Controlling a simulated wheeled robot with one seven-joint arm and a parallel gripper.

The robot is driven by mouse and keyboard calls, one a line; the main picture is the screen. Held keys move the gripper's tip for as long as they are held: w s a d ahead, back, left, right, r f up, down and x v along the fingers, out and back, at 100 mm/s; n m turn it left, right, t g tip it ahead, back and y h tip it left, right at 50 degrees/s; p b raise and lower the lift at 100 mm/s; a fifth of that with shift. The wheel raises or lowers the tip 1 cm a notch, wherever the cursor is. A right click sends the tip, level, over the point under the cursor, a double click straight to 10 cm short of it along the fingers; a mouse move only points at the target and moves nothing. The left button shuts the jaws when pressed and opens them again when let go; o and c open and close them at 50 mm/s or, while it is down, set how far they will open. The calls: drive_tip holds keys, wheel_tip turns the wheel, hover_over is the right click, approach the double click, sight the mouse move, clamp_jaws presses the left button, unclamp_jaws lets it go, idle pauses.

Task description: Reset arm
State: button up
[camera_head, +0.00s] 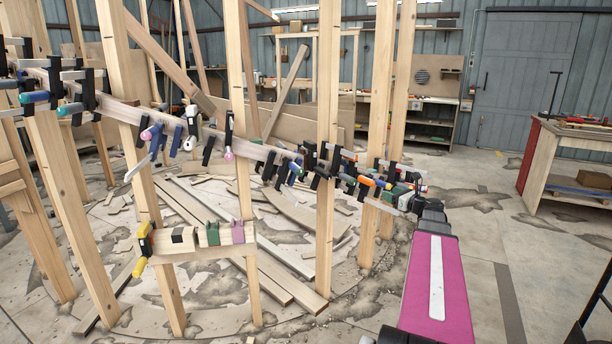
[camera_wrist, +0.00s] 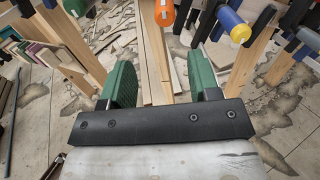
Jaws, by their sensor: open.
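My gripper (camera_wrist: 160,76) is open, with its two green fingers apart and nothing held between them in the wrist view. An orange clamp handle (camera_wrist: 164,13) shows beyond the gap between the fingers, and a wooden post (camera_wrist: 156,50) stands behind it. In the head view my arm's magenta link reaches in from the lower right. My gripper (camera_head: 398,192) is at the right end of the row of clamps, close to the wooden posts there. It is small and partly blended with the clamps, so I cannot tell whether it touches any.
Many clamps line the curved stringer (camera_head: 118,108) between upright posts (camera_head: 328,150). A clamp with a blue and yellow handle (camera_wrist: 233,24) is near the right finger. A workbench (camera_head: 545,165) stands at the right. Planks (camera_head: 290,212) litter the floor; open floor (camera_head: 470,165) lies right of the posts.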

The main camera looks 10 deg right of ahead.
drive_tip(key=s+a+f+n+g, duration=0.3)
drive_tip(key=a+f+n+g, duration=0.3)
drive_tip(key=a, duration=0.4)
drive_tip(key=s+a+f+n+g, duration=0.3)
drive_tip(key=s+a+f+n, duration=0.1)
drive_tip(key=a+f+n, duration=0.5)
drive_tip(key=s+a+f+n+g+h, duration=0.3)
drive_tip(key=s+a+f+n+h, duration=0.1)
drive_tip(key=s+n, duration=0.3)
drive_tip(key=s+a+f+n+g+h, duration=0.3)
drive_tip(key=s+a+f+n+h, duration=0.1)
drive_tip(key=s+a+f+n, duration=0.1)
drive_tip(key=s+a+n, duration=0.1)
drive_tip(key=s+n, duration=0.1)
drive_tip(key=n, duration=0.1)
drive_tip(key=shift+s+a+g, duration=0.2)
drive_tip(key=shift+s+g, duration=0.1)
drive_tip(key=shift+g, duration=0.1)
drive_tip(key=shift+f, duration=0.1)
